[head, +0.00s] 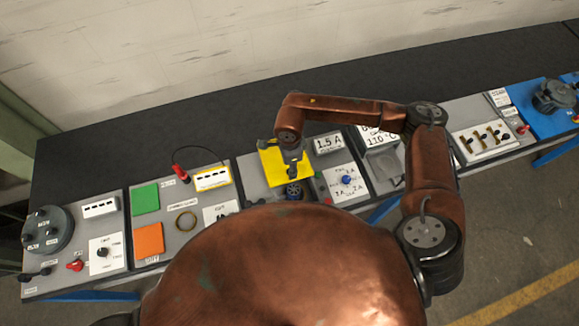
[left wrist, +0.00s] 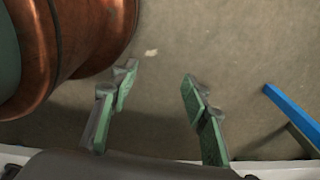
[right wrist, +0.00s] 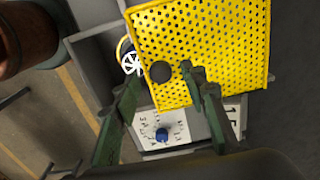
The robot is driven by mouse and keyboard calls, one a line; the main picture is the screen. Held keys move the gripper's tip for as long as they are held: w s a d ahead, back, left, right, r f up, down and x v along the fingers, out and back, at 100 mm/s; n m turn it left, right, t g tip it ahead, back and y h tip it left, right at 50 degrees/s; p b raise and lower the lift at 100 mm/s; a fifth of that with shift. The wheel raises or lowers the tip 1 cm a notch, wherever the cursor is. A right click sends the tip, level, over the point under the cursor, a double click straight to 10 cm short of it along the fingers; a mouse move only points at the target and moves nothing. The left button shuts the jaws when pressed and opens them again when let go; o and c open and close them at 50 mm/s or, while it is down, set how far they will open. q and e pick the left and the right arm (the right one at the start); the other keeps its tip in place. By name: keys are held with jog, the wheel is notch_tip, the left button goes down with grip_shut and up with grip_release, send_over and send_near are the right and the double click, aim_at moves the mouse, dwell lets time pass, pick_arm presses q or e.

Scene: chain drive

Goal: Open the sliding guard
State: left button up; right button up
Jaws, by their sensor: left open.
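The sliding guard is a yellow perforated panel (right wrist: 215,45) with a round black knob (right wrist: 161,72) near its lower left edge in the right wrist view. In the head view the guard (head: 270,167) lies on the middle grey module. My right gripper (right wrist: 158,80) is open, its fingers apart on either side of the knob, with gaps to both; its depth relative to the knob is hard to tell. In the head view my right gripper (head: 292,168) is over the guard and hides part of it. My left gripper (left wrist: 158,82) is open and empty above the floor.
A white spoked wheel (right wrist: 131,62) shows in a grey recess beside the guard's left edge. A white dial plate with a blue knob (right wrist: 162,134) is just below the guard. Other modules with buttons (head: 145,198) and switches (head: 485,138) line the bench. A blue bar (left wrist: 292,108) is near my left gripper.

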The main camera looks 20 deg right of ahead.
jog(key=shift+w+a+f, duration=0.1)
jog(key=shift+f, duration=1.25)
jog(key=c, duration=1)
pick_arm(q)
jog(key=shift+w+r, duration=0.25)
jog(key=shift+w, duration=0.2)
jog(key=shift+w+r, duration=0.2)
jog(key=shift+w, duration=0.25)
pick_arm(e)
grip_shut()
pick_arm(q)
jog(key=shift+w, duration=0.3)
